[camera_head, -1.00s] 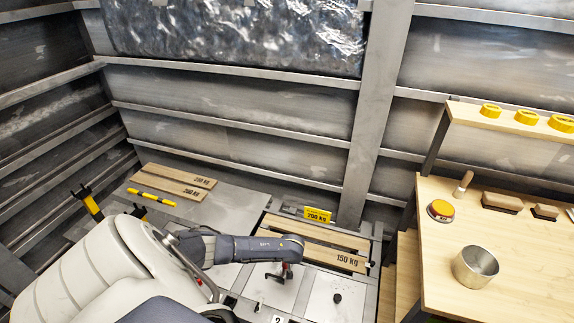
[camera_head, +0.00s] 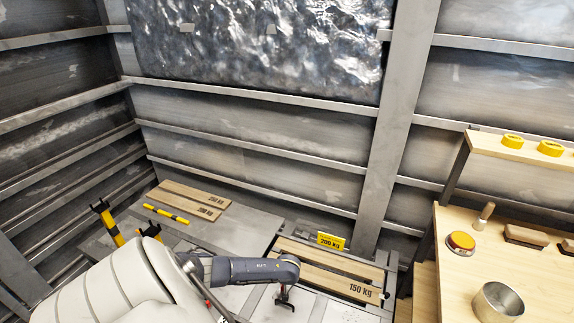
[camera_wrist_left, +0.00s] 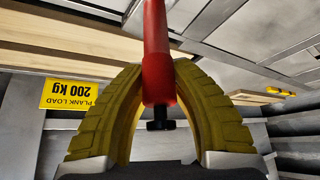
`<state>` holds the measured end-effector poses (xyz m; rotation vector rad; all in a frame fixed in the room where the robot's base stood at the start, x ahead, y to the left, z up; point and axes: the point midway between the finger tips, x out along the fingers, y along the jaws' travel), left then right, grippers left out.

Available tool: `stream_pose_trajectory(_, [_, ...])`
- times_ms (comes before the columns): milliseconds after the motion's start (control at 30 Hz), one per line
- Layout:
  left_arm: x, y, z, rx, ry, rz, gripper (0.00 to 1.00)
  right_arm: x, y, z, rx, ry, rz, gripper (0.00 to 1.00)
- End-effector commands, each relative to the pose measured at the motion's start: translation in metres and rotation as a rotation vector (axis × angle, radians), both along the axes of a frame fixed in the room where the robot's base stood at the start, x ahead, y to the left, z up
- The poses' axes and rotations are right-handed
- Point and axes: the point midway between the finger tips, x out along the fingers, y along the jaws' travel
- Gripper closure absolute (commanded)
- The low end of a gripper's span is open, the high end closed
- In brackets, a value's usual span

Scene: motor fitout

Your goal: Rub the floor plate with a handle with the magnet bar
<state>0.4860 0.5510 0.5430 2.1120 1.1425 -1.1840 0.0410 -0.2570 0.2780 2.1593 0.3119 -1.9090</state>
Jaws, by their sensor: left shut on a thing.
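My left gripper (camera_head: 285,302) is low over the grey floor plates (camera_head: 318,306), in front of the planks, small in the head view. In the left wrist view its yellow fingers (camera_wrist_left: 155,72) are closed around a red bar (camera_wrist_left: 158,50) with a black knob at its end, apparently the magnet bar. The bar's far end runs out of the picture. Whether it touches a plate cannot be told. The plates are cut by the lower picture edge, and no plate handle shows clearly now. My right gripper is not in view.
A plank marked 150 kg (camera_head: 360,291) and a yellow 200 kg sign (camera_head: 331,241) lie behind the gripper. A wooden bench (camera_head: 458,270) with a metal cup (camera_head: 498,301) stands at right.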

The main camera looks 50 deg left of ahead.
Motion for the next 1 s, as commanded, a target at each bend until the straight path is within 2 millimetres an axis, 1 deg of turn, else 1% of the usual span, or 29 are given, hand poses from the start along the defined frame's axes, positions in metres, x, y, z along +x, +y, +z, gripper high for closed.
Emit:
stream_pose_trajectory(133, [-0.002,0.005,0.001,-0.001,-0.003,0.001,1.00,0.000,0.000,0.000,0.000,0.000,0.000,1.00])
stream_pose_trajectory(467, [-0.002,0.005,0.002,0.000,-0.002,0.000,1.00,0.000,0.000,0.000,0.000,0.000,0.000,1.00])
stream_pose_trajectory(567, [-0.002,0.005,0.008,-0.002,-0.002,0.001,1.00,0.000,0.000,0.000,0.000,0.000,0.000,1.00])
stream_pose_trajectory(1000, [-0.002,0.005,0.044,-0.001,-0.003,-0.001,1.00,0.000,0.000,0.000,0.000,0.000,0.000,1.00])
